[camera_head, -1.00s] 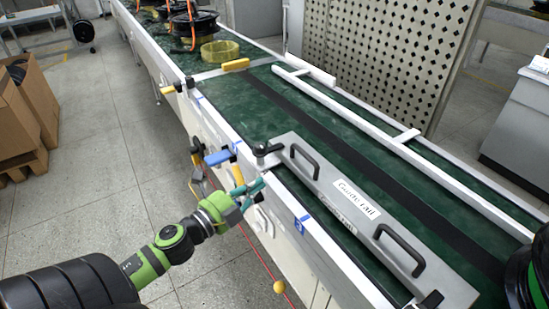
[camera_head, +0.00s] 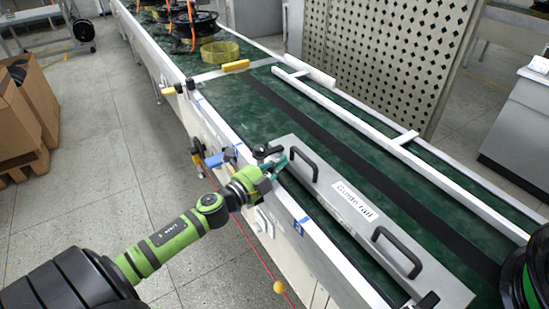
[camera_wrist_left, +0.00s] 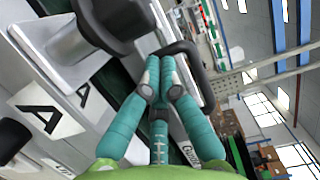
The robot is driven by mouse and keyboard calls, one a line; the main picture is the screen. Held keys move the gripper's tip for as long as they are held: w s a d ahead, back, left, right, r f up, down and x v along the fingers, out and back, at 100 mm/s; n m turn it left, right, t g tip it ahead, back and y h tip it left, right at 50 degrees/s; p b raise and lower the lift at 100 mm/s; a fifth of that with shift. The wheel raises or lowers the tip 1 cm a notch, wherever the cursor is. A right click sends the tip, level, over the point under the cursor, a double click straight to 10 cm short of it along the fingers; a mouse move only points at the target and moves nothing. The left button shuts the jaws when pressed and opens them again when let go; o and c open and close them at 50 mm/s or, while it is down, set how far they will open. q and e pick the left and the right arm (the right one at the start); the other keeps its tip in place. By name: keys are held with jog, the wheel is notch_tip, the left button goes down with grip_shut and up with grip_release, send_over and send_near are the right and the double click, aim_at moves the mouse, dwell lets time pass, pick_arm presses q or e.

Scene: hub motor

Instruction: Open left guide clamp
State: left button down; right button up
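The left guide clamp (camera_head: 264,151) is a black knob with a lever on a silver base, at the left end of the guide rail (camera_head: 350,202). It shows large at the top of the left wrist view (camera_wrist_left: 112,22). My left gripper (camera_head: 277,163) is right beside the clamp, on its near side. In the left wrist view its teal fingers (camera_wrist_left: 160,68) come together at the tips, below and right of the knob. I see nothing between them; whether they touch the clamp is unclear. My right gripper is out of view.
Two black handles stand on the rail, the nearer-to-clamp one (camera_head: 304,163) just beyond my fingers. A second black clamp (camera_head: 427,300) is at the rail's other end. The green conveyor belt (camera_head: 250,103) runs behind.

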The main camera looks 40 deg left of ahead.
aim_at(269, 149)
pick_arm(q)
jog(key=shift+w+a, duration=0.2)
jog(key=shift+a, duration=0.3)
jog(key=shift+w+a, duration=0.15)
jog(key=shift+a, duration=0.3)
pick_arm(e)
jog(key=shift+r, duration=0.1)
pick_arm(q)
jog(key=shift+w+y, duration=0.1)
jog(key=shift+y, duration=0.3)
jog(key=shift+n, duration=0.3)
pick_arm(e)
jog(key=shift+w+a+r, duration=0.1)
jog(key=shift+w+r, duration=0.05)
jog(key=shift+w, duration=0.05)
